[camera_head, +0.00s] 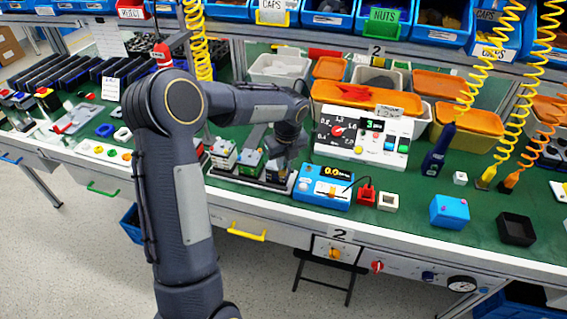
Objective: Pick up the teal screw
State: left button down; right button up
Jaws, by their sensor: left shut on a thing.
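My left arm comes in across the left middle, and my left gripper (282,160) points down at the right end of a shallow tray (237,180) on the green bench. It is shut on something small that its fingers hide. A block (283,171) stands in the tray right below the fingers. Two more blocks with light and green fronts, a left one (223,155) and a middle one (250,162), stand in the tray to its left. I cannot make out a teal screw anywhere; it may be hidden by the gripper. My right gripper is not in view.
A blue meter (323,186) with a yellow display stands just right of the tray. A white control panel (362,138) is behind it. Orange-lidded bins (468,120) fill the back. A blue box (449,212) and a black open box (515,232) are at the right.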

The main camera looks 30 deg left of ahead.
pick_arm(q)
jog(key=shift+w+r, duration=0.1)
jog(key=shift+r, duration=0.5)
jog(key=s+d+r+b, duration=0.1)
jog(key=s+d+r, duration=0.5)
jog(key=s+r, duration=0.5)
jog(key=shift+s+d+r, duration=0.2)
jog(key=shift+s+r, duration=0.2)
jog(key=shift+s, duration=0.45)
jog(key=shift+r, duration=0.1)
jog(key=shift+r+p, duration=1.4)
jog(key=shift+p, duration=0.15)
